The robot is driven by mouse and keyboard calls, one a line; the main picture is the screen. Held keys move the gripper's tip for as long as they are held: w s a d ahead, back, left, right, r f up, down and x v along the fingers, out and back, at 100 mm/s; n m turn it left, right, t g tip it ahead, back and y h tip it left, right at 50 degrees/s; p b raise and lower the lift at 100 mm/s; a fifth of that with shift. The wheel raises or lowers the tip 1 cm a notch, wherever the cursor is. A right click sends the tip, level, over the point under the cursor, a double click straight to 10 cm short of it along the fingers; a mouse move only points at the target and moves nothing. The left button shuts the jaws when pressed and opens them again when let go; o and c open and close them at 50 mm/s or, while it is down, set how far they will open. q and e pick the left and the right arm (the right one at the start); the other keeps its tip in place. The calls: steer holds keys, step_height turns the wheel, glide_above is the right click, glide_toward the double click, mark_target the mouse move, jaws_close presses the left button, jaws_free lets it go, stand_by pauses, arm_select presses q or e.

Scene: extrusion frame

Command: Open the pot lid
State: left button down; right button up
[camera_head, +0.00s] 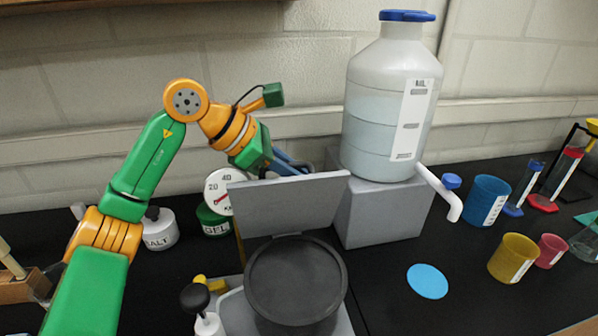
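A dark round pot (295,285) stands at the bottom centre on a light grey base. Its top shows as a dark disc with a raised rim; I cannot tell whether this is a closed lid or the pot's inside. A flat grey panel (285,208) stands upright just behind it. My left gripper (292,167) is behind the panel's top edge, above and beyond the pot, apart from the dark disc. Its fingertips are partly hidden, so its opening is unclear. My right gripper is out of view.
A large bottle (390,105) with a blue cap sits on a grey block (380,212), its white spout (445,195) reaching right. A dial (220,190) and white jar (160,230) stand left. Coloured cups stand right. A blue disc (427,281) lies on open black bench.

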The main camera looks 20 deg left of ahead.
arm_select(q)
steer(key=c, duration=1.2)
jaws_free()
steer(key=shift+o, duration=0.2)
steer(key=b+v, duration=0.1)
steer(key=v, duration=0.6)
steer(key=shift+s+a, duration=0.1)
steer(key=shift+a, duration=0.05)
steer(key=shift+f, duration=0.1)
